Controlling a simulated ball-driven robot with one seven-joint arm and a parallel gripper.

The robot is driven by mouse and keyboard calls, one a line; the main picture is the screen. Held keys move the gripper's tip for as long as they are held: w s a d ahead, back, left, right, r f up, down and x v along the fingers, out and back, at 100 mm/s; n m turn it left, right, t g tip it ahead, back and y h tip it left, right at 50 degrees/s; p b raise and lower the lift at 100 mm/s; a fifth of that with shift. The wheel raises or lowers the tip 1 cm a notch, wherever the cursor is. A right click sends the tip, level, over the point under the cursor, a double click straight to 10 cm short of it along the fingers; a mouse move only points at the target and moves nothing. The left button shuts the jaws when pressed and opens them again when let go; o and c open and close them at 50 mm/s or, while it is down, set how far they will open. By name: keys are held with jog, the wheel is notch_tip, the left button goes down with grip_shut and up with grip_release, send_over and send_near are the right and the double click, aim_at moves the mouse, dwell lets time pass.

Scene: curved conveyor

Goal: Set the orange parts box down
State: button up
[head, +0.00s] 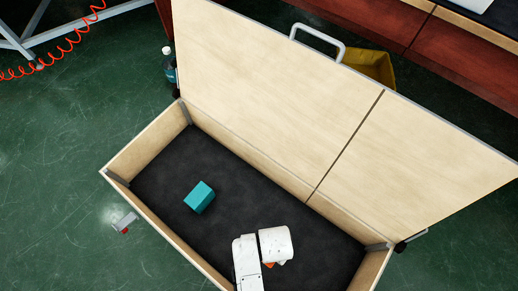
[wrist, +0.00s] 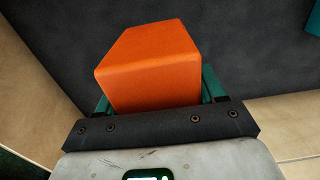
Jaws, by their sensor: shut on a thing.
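The orange parts box (wrist: 150,55) is a plain orange block, held between the green fingers of my gripper (wrist: 157,92) in the wrist view. My gripper is shut on it. In the head view only a small orange sliver of the box (head: 269,265) shows beneath my white arm, over the right part of an open wooden chest (head: 150,143). The dark floor of the chest lies behind the box in the wrist view. I cannot tell whether the box touches that floor.
A teal box (head: 199,197) sits on the chest's dark floor, left of my arm; the floor around it is clear. The chest's pale lid (head: 275,85) stands open along the far side. A yellow bin (head: 370,67) shows behind the lid.

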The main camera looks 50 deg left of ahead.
jog(key=shift+s+a+f, duration=0.25)
jog(key=shift+s+f, duration=0.35)
jog(key=shift+f, duration=0.2)
notch_tip(320, 180, down, 10)
jog(key=b, duration=0.6)
jog(key=shift+b, duration=0.35)
jog(key=shift+f, duration=0.15)
jog(key=o, duration=1.3)
notch_tip(320, 180, up, 12)
jog(key=p, duration=0.7)
jog(key=shift+r, duration=0.2)
jog(key=shift+d, duration=0.1)
